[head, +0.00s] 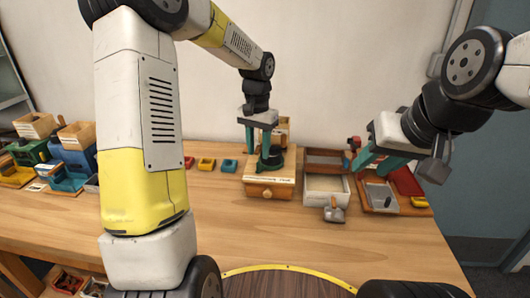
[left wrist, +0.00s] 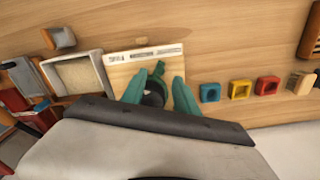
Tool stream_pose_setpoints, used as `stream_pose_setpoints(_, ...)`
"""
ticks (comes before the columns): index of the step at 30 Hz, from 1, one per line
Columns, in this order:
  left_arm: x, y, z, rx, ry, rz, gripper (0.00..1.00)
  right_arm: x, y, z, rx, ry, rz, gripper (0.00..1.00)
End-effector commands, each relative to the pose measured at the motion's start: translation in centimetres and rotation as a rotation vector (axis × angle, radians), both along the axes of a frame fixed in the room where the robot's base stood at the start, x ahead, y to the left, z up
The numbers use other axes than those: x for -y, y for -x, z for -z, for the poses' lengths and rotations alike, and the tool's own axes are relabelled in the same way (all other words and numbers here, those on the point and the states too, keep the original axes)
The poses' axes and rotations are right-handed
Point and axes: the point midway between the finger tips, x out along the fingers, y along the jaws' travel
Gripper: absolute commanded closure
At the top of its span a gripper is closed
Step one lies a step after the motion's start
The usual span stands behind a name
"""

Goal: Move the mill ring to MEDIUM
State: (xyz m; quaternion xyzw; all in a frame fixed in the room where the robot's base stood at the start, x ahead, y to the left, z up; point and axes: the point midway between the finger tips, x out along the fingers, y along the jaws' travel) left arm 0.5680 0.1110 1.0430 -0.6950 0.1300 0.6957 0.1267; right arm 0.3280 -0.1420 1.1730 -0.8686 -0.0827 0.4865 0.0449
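The mill (head: 284,186) is a light wooden box with a round knob and a marked strip along its front edge, standing mid-table in the head view. Its green ring (left wrist: 159,69) with a small tab and a dark centre sits on top; the strip's lettering is too small to read. My left gripper (head: 258,146) points down over the mill. In the left wrist view its teal fingers (left wrist: 158,92) are apart, one on each side of the ring; contact is unclear. My right gripper (head: 378,160) is apart from the mill, right of it, with teal fingers spread and nothing visible between them.
A pale-lined tray (head: 346,197) stands right of the mill, with a scoop (head: 335,213) before it. A metal tray (head: 381,197) lies under my right gripper. Small red, yellow (head: 206,164) and blue (head: 229,165) blocks sit left. Bins (head: 75,135) stand far left. The front table is mostly clear.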

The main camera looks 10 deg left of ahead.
Motion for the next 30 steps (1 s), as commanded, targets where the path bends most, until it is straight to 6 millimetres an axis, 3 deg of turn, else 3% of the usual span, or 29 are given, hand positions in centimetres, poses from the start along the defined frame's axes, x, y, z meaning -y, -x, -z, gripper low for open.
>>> stream_pose_setpoints(7, 0.0, 0.1, 3.5, -0.003, -0.001, 0.0, 0.64, 0.0, 0.0, 0.0, 0.0, 0.0, 0.0, 0.64)
stream_pose_setpoints(18, 0.0, 0.0, 4.4, 0.0, 0.0, 0.0, 0.64, 0.0, 0.0, 0.0, 0.0, 0.0, 0.0, 0.64)
stream_pose_setpoints(19, 0.0, 0.0, 4.4, 0.0, 0.0, 0.0, 0.66, 0.0, 0.0, 0.0, 0.0, 0.0, 0.0, 0.64)
stream_pose_setpoints(24, 0.0, 0.0, 4.4, 0.0, 0.0, 0.0, 0.99, 0.0, 0.0, 0.0, 0.0, 0.0, 0.0, 0.64)
stream_pose_setpoints(30, 0.0, 0.0, 4.3, 0.0, 0.0, 0.0, 1.0, 0.0, 0.0, 0.0, 0.0, 0.0, 0.0, 0.64)
